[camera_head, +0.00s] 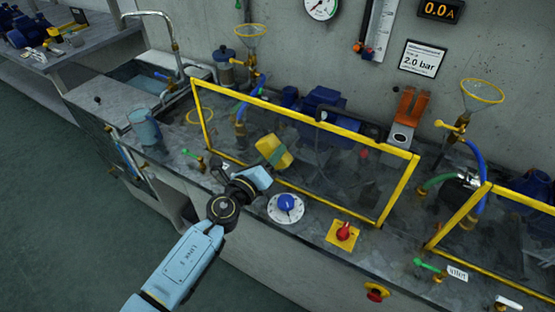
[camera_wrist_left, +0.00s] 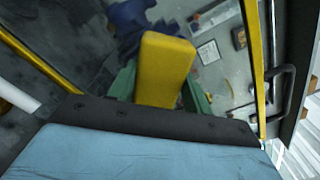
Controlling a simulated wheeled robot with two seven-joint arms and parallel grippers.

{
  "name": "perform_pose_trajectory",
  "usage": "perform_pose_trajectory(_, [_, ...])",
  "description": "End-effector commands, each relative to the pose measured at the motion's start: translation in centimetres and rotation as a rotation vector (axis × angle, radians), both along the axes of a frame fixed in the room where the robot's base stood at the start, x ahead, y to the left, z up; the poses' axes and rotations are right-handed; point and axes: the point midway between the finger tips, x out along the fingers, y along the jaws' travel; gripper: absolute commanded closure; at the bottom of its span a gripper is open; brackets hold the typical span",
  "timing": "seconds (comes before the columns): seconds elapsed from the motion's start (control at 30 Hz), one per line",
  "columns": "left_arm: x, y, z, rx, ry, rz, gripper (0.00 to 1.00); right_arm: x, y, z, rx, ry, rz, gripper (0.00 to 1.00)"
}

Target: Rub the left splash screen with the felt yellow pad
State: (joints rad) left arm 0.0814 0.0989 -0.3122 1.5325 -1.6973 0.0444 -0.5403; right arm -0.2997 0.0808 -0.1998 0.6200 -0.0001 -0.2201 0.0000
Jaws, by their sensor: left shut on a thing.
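The left splash screen (camera_head: 330,179) is a clear, smudged panel in a yellow frame, standing on the bench. My left gripper (camera_head: 262,172) is shut on the pad in front of the screen's lower left-middle part. In the left wrist view the pad (camera_wrist_left: 165,68) stands up between the green-tipped fingers, with the screen's yellow frame (camera_wrist_left: 255,60) beyond it. I cannot tell whether the pad touches the panel. My right gripper is not in view.
A blue dial (camera_head: 286,206) and a red knob (camera_head: 343,232) sit on the bench in front of the screen. A second yellow-framed screen (camera_head: 486,188) stands at the right. A tap (camera_head: 165,20), sink and blue mug (camera_head: 145,127) are at the left. Pump parts stand behind the screen.

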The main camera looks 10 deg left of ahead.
Motion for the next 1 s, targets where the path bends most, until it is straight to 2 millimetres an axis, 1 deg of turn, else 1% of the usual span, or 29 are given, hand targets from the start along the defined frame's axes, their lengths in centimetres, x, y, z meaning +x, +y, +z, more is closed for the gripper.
perform_pose_trajectory(0.03, [0.2,0.4,0.1,0.001,-0.004,0.004,0.69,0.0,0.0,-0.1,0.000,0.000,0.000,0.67])
perform_pose_trajectory(0.27, [0.5,1.2,0.2,-0.001,-0.004,0.006,0.69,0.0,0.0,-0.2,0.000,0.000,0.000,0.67])
perform_pose_trajectory(0.5, [1.2,3.3,0.2,0.001,-0.006,0.006,0.69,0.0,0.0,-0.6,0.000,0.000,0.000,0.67])
perform_pose_trajectory(0.67, [1.4,4.1,0.2,-0.001,-0.004,0.004,0.69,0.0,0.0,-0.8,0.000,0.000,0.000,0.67])
perform_pose_trajectory(0.83, [1.3,4.1,0.9,-0.001,-0.003,0.004,0.69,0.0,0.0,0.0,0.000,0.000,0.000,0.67])
perform_pose_trajectory(1.0, [1.2,4.1,2.4,-0.001,-0.003,0.003,0.69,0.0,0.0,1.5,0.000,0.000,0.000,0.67])
